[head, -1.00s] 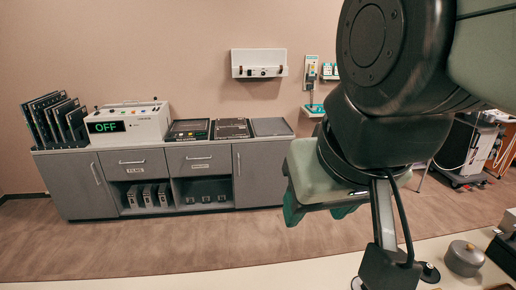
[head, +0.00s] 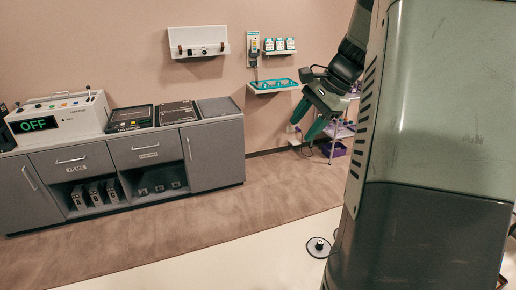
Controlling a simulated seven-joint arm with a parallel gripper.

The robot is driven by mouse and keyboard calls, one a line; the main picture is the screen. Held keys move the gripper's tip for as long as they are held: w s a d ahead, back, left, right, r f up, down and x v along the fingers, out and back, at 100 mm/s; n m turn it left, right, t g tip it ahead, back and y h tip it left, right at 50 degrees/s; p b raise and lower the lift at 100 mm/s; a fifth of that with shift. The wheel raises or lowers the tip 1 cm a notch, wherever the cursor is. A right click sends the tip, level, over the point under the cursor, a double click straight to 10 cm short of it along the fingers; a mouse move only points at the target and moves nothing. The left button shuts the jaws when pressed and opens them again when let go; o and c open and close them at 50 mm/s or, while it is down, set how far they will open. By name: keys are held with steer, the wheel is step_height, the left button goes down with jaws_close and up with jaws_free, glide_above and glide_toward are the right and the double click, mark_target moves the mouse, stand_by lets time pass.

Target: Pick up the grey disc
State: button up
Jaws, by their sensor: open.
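I cannot make out a grey disc for certain in the head view now. My gripper (head: 303,129) has two green fingers, spread apart and pointing down. It is empty and in the air in front of the back wall, well above and apart from the dark piece. My large arm link covers the right side of the view and hides what lies behind it.
A grey cabinet (head: 217,155) stands at left, bearing a white device (head: 60,116) reading OFF and flat dark panels. A small wall shelf (head: 273,86) with a teal tray is behind my gripper. A cart with purple bins (head: 333,149) is partly hidden. The brown floor between is clear.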

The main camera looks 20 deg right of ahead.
steer(key=s+d+f+m+t+y, duration=0.15)
steer(key=d+f+m, duration=0.25)
steer(key=d+f, duration=0.45)
steer(key=s+d+f+m+t+y, duration=0.1)
steer(key=s+d+f+m, duration=0.15)
steer(key=d+f, duration=0.6)
steer(key=s+d+f+m+t, duration=0.2)
steer(key=s+d+f+m, duration=0.1)
steer(key=s+d+f, duration=0.1)
steer(key=s+d+f+m+t, duration=0.2)
steer(key=s+d+f+m, duration=0.1)
steer(key=s+d+f, duration=0.2)
steer(key=s+d+f+m+t+h, duration=0.1)
steer(key=s+d+f+m+t, duration=0.1)
steer(key=s+d+f+m, duration=0.1)
steer(key=shift+s+d+f+m, duration=0.15)
steer(key=shift+s+d+f, duration=0.3)
steer(key=shift+d+f, duration=0.3)
steer(key=shift+s+d+f+m, duration=0.1)
steer(key=shift+s+d+f, duration=0.35)
steer(key=shift+d+f, duration=0.3)
steer(key=x, duration=1)
steer(key=shift+w+a+f, duration=0.1)
steer(key=shift+w+f, duration=0.05)
steer(key=shift+f, duration=0.1)
jaws_close()
